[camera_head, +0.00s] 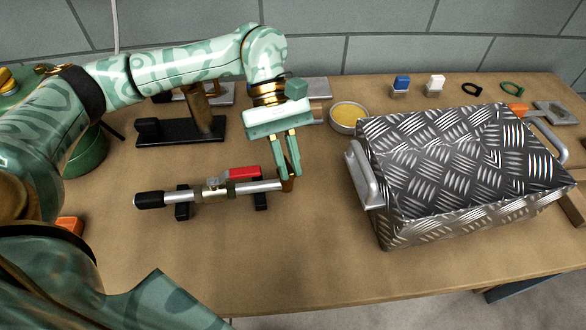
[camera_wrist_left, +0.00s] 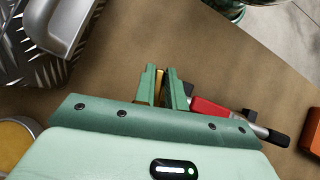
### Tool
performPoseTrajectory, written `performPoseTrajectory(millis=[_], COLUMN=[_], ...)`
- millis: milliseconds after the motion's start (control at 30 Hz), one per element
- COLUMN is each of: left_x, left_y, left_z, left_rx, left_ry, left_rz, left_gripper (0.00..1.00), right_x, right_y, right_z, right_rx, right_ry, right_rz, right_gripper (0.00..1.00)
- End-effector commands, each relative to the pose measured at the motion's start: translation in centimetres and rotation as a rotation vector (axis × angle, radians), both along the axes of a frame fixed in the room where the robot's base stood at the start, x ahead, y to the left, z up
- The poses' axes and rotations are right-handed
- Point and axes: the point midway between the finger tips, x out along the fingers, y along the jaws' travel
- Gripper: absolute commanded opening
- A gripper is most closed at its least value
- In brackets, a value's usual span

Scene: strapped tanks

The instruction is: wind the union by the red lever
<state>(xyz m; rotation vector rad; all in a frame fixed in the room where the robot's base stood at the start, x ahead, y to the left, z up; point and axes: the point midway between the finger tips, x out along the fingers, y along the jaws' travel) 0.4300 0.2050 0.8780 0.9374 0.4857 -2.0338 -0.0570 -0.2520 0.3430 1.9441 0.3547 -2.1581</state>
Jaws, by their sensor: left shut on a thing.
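A grey pipe (camera_head: 265,186) lies across two black supports, with a black end at the left and a brass union (camera_head: 215,190) along it. In the wrist view, a brass-coloured strip (camera_wrist_left: 158,86) shows at the fingers. My right gripper is out of view.
A large diamond-plate metal box (camera_head: 470,165) with side handles stands close on the right. A round dish with yellow contents (camera_head: 347,115) and a black stand (camera_head: 180,130) are behind. An orange block (camera_head: 70,226) is at left. The front middle of the table is clear.

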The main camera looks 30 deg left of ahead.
Motion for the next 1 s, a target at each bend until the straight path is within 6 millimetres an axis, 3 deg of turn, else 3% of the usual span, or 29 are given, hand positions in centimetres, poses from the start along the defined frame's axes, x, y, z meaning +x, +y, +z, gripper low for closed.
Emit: performPoseTrajectory(millis=[333, 667, 700, 767, 1000], left_x=[0.0, 0.1, 0.0, 0.0, -0.1], left_y=[0.1, 0.1, 0.2, 0.2, 0.2], left_z=[-0.4, -0.7, -0.4, -0.3, -0.3], left_rx=[0.007, 0.005, 0.005, 0.005, 0.005], left_ry=[0.001, 0.004, 0.003, 0.003, 0.004], left_rz=[-0.011, -0.164, -0.16, -0.158, -0.158], left_gripper=[0.0, 0.0, 0.23, 0.38, 0.38], right_x=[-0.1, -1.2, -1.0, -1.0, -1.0], right_y=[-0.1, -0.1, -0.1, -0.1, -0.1], right_z=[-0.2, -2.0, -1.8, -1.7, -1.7], right_rx=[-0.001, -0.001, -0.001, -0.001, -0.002], right_ry=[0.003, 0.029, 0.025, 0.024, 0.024], right_rz=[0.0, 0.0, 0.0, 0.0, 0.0], right_gripper=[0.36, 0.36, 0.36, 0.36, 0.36])
